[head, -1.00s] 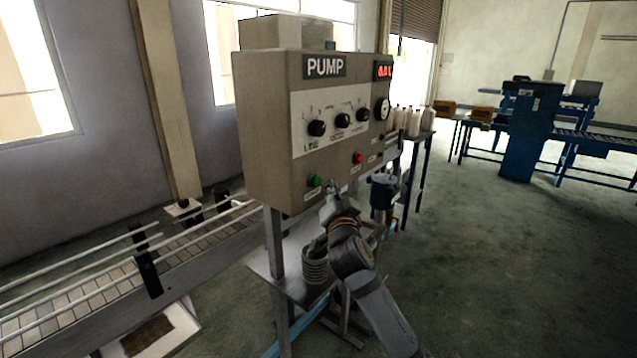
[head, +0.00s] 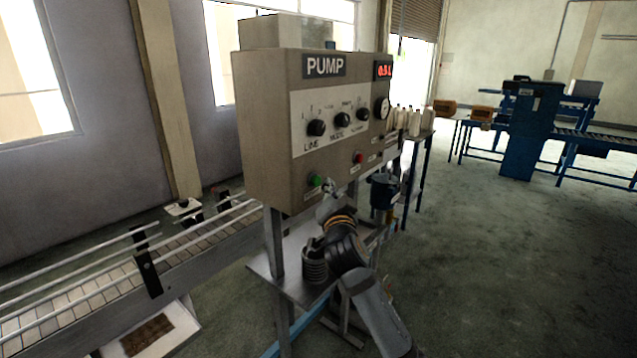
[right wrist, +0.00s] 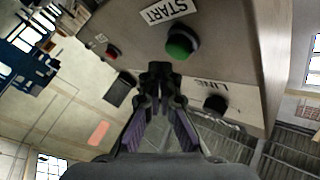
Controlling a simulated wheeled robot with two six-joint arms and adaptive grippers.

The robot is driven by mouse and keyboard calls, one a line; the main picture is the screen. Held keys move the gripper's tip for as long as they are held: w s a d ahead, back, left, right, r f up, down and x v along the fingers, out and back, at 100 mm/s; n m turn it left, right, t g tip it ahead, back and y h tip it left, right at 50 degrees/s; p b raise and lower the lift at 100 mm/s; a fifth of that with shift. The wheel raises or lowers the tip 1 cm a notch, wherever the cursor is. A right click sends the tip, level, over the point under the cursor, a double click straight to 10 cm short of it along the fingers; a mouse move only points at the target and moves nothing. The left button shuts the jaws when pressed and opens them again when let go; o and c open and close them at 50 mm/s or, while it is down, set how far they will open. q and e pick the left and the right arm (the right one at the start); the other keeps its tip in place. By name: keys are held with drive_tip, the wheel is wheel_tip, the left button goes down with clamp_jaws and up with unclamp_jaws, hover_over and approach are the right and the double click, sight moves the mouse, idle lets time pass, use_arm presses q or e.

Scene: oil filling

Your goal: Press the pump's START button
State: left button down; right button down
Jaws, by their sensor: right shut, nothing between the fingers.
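The grey pump cabinet (head: 262,140) shows a PUMP sign, knobs and buttons in the head view. The green button (head: 315,181) is low on its front, beside the red button (head: 359,158). In the right wrist view the green button (right wrist: 180,44) sits in a dark collar under a START label (right wrist: 168,11). My right gripper (head: 327,186) is shut and empty, just right of the green button. In the wrist view its fingertips (right wrist: 160,70) lie close below the button; whether they touch it I cannot tell. My left gripper is not in view.
A slatted conveyor (head: 110,275) with rails runs at left. A metal shelf (head: 290,288) stands below the cabinet. White bottles (head: 414,122) stand on a table behind it. A red display (head: 384,71) is at the cabinet's upper right. The floor at right is clear.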

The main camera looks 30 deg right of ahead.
drive_tip(key=shift+w+a, duration=0.1)
drive_tip(key=shift+w, duration=0.1)
idle(0.5)
drive_tip(key=shift+w+a, duration=0.1)
drive_tip(key=shift+w, duration=0.15)
drive_tip(key=shift+w+a+b, duration=0.2)
drive_tip(key=shift+w+b, duration=0.15)
drive_tip(key=shift+w, duration=0.15)
idle(0.9)
drive_tip(key=shift+s, duration=0.1)
drive_tip(key=shift+s+d, duration=0.4)
drive_tip(key=shift+s, duration=0.4)
drive_tip(key=shift+b, duration=0.3)
drive_tip(key=s, duration=0.1)
drive_tip(key=s+d+b, duration=0.1)
drive_tip(key=s, duration=0.2)
drive_tip(key=shift+s+d+b, duration=0.3)
drive_tip(key=shift+d, duration=0.1)
